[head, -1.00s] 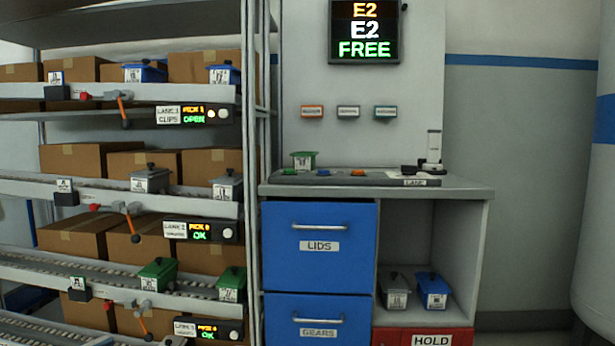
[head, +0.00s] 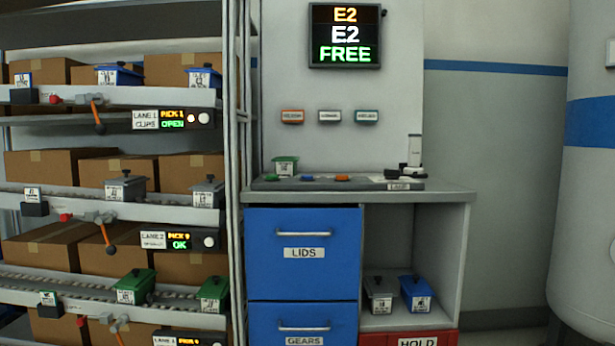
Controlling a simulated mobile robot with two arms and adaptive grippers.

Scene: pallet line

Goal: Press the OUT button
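A dark panel (head: 338,184) lies on the grey worktop, with a green button (head: 273,178), a blue button (head: 306,178) and an orange button (head: 343,179). No legible OUT label shows, so I cannot tell which of these, if any, is the OUT button. Three small wall plates, orange (head: 292,116), white (head: 329,116) and teal (head: 367,116), are fixed above the worktop; their lettering is too small to read. Neither of my grippers is in view.
A wall screen (head: 345,35) reads E2, E2, FREE. Blue LIDS (head: 304,275) and GEARS drawers are below. Lane shelves (head: 110,205) fill the left; a large tank (head: 590,200) stands right.

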